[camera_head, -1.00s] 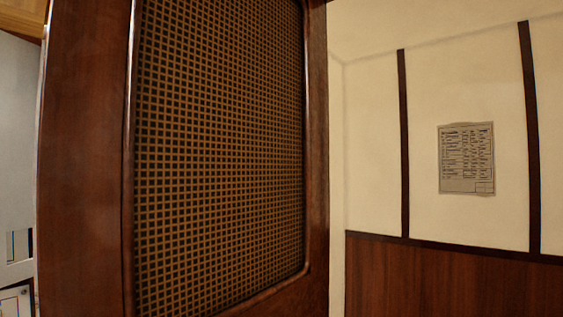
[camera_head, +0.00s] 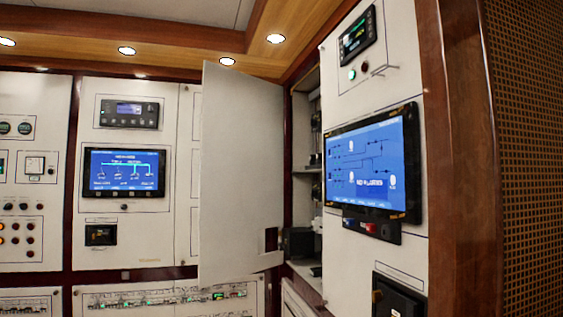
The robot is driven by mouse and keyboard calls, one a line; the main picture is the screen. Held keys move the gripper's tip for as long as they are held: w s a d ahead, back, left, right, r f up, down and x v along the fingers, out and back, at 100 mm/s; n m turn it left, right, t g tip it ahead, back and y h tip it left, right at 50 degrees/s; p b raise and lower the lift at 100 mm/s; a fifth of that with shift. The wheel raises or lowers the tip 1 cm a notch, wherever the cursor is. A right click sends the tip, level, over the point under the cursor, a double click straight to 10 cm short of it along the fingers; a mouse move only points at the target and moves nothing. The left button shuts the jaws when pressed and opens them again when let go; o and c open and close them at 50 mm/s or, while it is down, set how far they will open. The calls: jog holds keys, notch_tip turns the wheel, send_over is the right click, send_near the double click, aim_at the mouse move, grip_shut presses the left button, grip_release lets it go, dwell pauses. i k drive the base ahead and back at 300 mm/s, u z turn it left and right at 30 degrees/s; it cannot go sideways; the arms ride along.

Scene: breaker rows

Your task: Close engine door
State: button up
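A white cabinet door (camera_head: 240,170) stands swung open in the middle of the body camera view. It hangs beside a tall open cabinet bay (camera_head: 304,170) with dark wood edging, and shelves and dark parts show inside. A small dark cut-out (camera_head: 271,240) sits near the door's lower right. I cannot tell from its markings whether this is the engine door. My gripper is not in view.
A white panel (camera_head: 370,255) with a large blue screen (camera_head: 372,165) stands at right, beside a dark wood post (camera_head: 458,150) and lattice panel (camera_head: 527,130). Panels with a smaller blue screen (camera_head: 124,172) line the left. The floor is out of view.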

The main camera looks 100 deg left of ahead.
aim_at(241, 183)
jog(key=u, duration=0.2)
jog(key=k, duration=0.15)
jog(key=z, duration=0.4)
jog(key=i, duration=0.1)
jog(key=u, duration=2.6)
jog(key=i, duration=0.15)
jog(key=u, duration=2.15)
jog(key=i, duration=2.75)
